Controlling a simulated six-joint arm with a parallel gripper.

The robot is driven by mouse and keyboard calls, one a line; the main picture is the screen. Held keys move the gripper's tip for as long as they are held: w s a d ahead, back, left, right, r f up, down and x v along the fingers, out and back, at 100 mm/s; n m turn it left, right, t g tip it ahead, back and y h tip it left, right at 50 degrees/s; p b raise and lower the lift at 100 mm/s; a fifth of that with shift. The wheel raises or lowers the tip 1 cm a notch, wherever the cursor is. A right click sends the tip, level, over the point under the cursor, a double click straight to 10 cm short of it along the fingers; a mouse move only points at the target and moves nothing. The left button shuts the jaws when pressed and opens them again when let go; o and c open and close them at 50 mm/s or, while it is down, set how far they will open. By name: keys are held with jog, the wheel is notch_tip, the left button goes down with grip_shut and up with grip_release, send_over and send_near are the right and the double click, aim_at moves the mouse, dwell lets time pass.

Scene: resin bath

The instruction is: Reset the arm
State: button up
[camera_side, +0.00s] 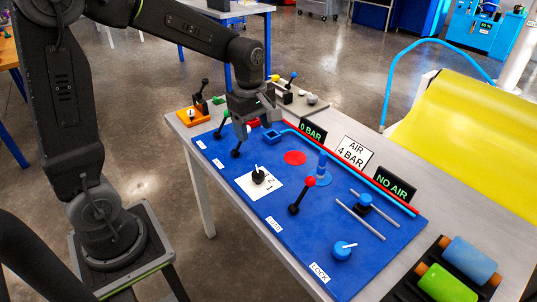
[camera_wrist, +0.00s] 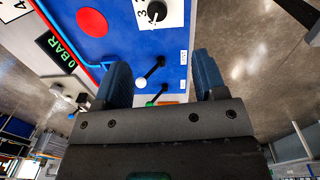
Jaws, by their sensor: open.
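My gripper (camera_side: 256,122) is at the far end of the blue control board (camera_side: 229,169), above it, near a small blue open box (camera_side: 272,136). In the wrist view my gripper (camera_wrist: 163,82) has its two blue fingers spread apart with nothing held between them. Between and beyond the fingers I see a black lever with a white ball (camera_wrist: 140,84) and a lever with a green end (camera_wrist: 152,103). I cannot tell how high the fingers are above the board.
The board carries a black selector knob (camera_side: 259,176), a red-ball lever (camera_side: 310,181), a blue LOCK knob (camera_side: 343,250), a slider (camera_side: 364,202) on rails and a red disc (camera_side: 294,158). Signs 0 BAR (camera_side: 312,131), AIR 4 BAR (camera_side: 351,153) and NO AIR (camera_side: 394,187) stand behind. Rolls (camera_side: 468,260) lie lower right.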

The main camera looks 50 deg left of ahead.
jog(key=s+d+r+m+t, duration=0.2)
jog(key=s+d+r+m, duration=0.1)
jog(key=s+m, duration=0.5)
jog(key=s+d+r+m+t, duration=0.3)
jog(key=s+r+m, duration=0.1)
jog(key=s+m, duration=0.4)
jog(key=m, duration=0.2)
jog(key=shift+d+r+m, duration=0.25)
jog(key=shift+d+m, duration=0.05)
jog(key=shift+m, duration=0.1)
jog(key=shift+c, duration=0.2)
